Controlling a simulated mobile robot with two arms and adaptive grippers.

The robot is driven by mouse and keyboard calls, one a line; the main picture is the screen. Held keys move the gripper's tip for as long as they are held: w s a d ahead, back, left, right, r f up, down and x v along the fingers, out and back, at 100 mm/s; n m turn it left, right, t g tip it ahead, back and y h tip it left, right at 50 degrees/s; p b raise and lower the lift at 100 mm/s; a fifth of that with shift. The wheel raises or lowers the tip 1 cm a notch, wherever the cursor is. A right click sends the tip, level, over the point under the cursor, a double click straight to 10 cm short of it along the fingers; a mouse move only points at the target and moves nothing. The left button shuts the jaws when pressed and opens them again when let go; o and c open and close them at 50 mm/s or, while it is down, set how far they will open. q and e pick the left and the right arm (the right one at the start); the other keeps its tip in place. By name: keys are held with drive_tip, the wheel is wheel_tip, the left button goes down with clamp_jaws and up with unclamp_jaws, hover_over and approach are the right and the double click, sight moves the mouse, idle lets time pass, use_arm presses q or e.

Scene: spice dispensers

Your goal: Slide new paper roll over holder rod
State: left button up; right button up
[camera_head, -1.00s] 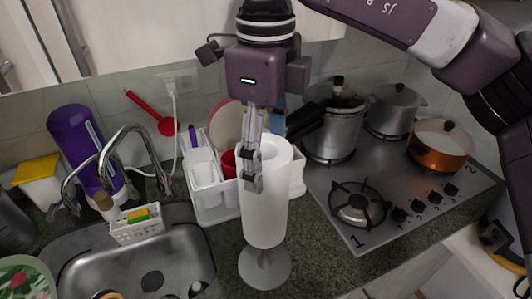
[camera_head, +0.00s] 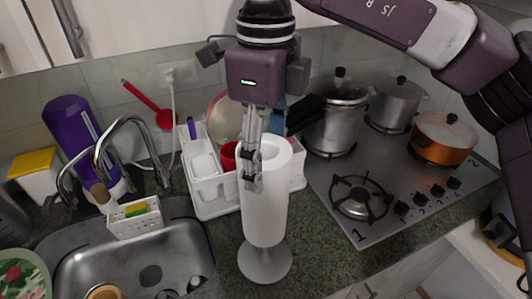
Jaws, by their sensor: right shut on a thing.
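The white paper roll (camera_head: 265,205) stands upright above the round grey base of the holder (camera_head: 265,262), lined up with it. A short part of the grey stem shows between the roll's lower end and the base. The rod inside the roll is hidden. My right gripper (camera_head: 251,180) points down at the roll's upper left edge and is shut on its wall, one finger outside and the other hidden. My left gripper is not in view.
A white dish rack (camera_head: 212,200) with a red cup stands close behind the roll. The sink (camera_head: 130,262) and faucet (camera_head: 125,135) lie left. The stove (camera_head: 400,195) with several pots is right. Some counter (camera_head: 320,262) is clear to the right of the base.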

wheel_tip(320, 180, down, 12)
drive_tip(key=b, duration=0.9)
drive_tip(key=shift+b, duration=0.3)
idle(3.0)
drive_tip(key=o, duration=1.7)
drive_tip(key=shift+r, duration=0.15)
